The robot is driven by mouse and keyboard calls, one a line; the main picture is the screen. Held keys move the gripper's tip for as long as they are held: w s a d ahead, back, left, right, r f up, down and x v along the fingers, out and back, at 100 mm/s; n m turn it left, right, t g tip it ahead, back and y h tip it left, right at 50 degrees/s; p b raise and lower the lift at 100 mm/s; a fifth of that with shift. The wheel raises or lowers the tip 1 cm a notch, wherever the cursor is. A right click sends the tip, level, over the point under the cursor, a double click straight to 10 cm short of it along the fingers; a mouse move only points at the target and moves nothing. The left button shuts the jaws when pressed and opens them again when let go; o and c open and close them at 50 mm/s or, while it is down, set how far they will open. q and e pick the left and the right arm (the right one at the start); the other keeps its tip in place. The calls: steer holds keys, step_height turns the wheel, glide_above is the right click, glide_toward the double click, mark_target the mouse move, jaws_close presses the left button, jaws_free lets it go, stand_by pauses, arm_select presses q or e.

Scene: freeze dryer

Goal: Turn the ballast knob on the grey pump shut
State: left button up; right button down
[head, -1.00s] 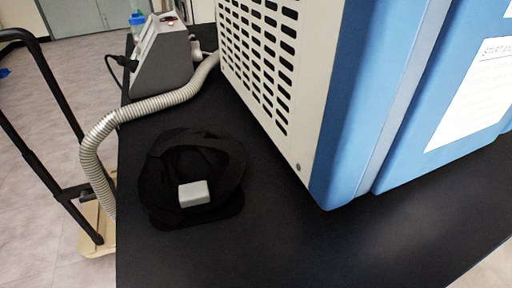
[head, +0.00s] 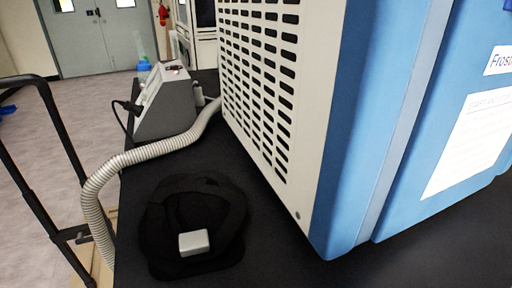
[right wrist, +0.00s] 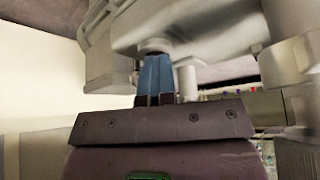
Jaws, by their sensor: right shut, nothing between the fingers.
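A grey box-shaped unit (head: 167,104) with a sloped face and a red light or switch on top stands at the back left of the black table; I cannot tell whether it is the grey pump. I cannot make out a ballast knob in either view. My right gripper (right wrist: 155,75) shows in the right wrist view, with its blue fingers together and empty. Light grey rounded parts (right wrist: 190,25) fill the space just beyond the fingertips; I cannot tell what they belong to or whether the fingers touch them. Neither gripper is in the head view.
The blue and cream freeze dryer (head: 375,130) fills the right of the table. A ribbed hose (head: 150,152) drops over the table's left edge. A black cap (head: 195,215) with a small light grey block (head: 194,242) sits in front. A black-railed cart (head: 50,125) stands on the left.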

arm_select(q)
steer(key=shift+s+f, duration=0.1)
steer(key=shift+f, duration=0.1)
arm_select(e)
steer(key=shift+w+f, duration=0.15)
steer(key=shift+w, duration=0.05)
arm_select(q)
steer(key=shift+g+p, duration=0.3)
steer(key=shift+p, duration=0.05)
arm_select(e)
steer(key=shift+w, duration=0.3)
arm_select(q)
steer(key=shift+d, duration=0.1)
arm_select(e)
steer(key=shift+w, duration=0.3)
